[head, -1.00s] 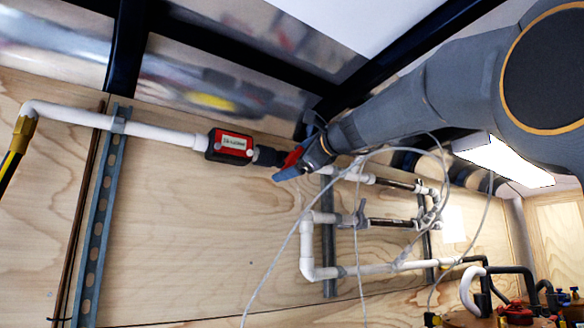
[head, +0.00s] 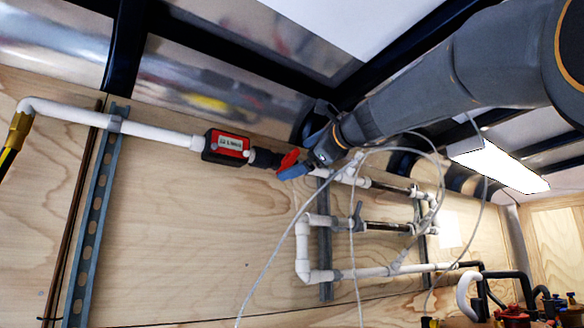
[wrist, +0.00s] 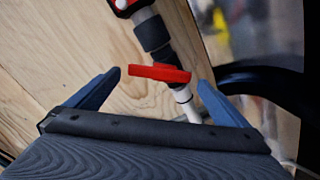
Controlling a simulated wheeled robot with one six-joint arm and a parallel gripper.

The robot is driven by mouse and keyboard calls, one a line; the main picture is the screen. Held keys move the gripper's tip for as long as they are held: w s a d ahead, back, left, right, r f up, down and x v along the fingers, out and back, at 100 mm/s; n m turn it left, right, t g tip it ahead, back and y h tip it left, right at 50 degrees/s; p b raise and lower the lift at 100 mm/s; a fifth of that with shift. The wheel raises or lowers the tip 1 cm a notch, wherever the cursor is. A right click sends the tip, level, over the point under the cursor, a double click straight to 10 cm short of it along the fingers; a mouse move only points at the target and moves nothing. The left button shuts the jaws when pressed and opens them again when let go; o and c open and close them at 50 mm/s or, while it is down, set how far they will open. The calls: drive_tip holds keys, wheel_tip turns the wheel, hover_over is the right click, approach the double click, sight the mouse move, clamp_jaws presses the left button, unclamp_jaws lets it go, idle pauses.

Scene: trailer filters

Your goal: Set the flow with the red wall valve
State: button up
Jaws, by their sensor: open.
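The red wall valve handle (head: 288,160) sits on the white pipe, just right of a dark coupling and a red and black flow meter (head: 227,147). In the wrist view the red handle (wrist: 160,73) lies crosswise to the pipe. It is between and slightly beyond the blue fingertips of my gripper (wrist: 159,78). The gripper is open, with a visible gap between the handle and each finger. In the head view my gripper (head: 294,172) is close to the handle, and one blue finger overlaps the area just below it.
The plywood wall (head: 200,245) carries white pipes, a perforated metal strut (head: 95,215) and a lower pipe loop (head: 305,250). Loose grey cables hang near my arm. A dark frame beam (wrist: 265,80) stands close right of the gripper in the wrist view.

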drive_tip(key=v, duration=0.2)
drive_tip(key=shift+s+d, duration=0.15)
drive_tip(key=shift+s, duration=0.1)
idle(0.4)
drive_tip(key=d+f+n+g+h, duration=0.2)
drive_tip(key=f, duration=1.4)
drive_tip(key=d+f+n+g+h, duration=0.2)
drive_tip(key=d+f+n+g, duration=0.1)
drive_tip(key=f, duration=1.3)
drive_tip(key=d+f+n+g+h, duration=0.2)
drive_tip(key=f+h, duration=0.1)
drive_tip(key=f, duration=1.2)
drive_tip(key=s+d+f+n+g+h, duration=0.1)
drive_tip(key=s+f+n, duration=0.3)
drive_tip(key=s+f, duration=0.5)
drive_tip(key=s+d+f+n+g+h, duration=0.1)
drive_tip(key=s+d+f+n+g, duration=0.2)
drive_tip(key=s+f, duration=0.6)
drive_tip(key=s+d+f+n+g+h, duration=0.1)
drive_tip(key=s+d+f+n+g, duration=0.2)
drive_tip(key=s+f, duration=0.6)
wheel_tip(320, 180, down, 3)
drive_tip(key=shift+d+f+n, duration=0.1)
drive_tip(key=shift+d+n, duration=0.15)
drive_tip(key=shift+n, duration=0.55)
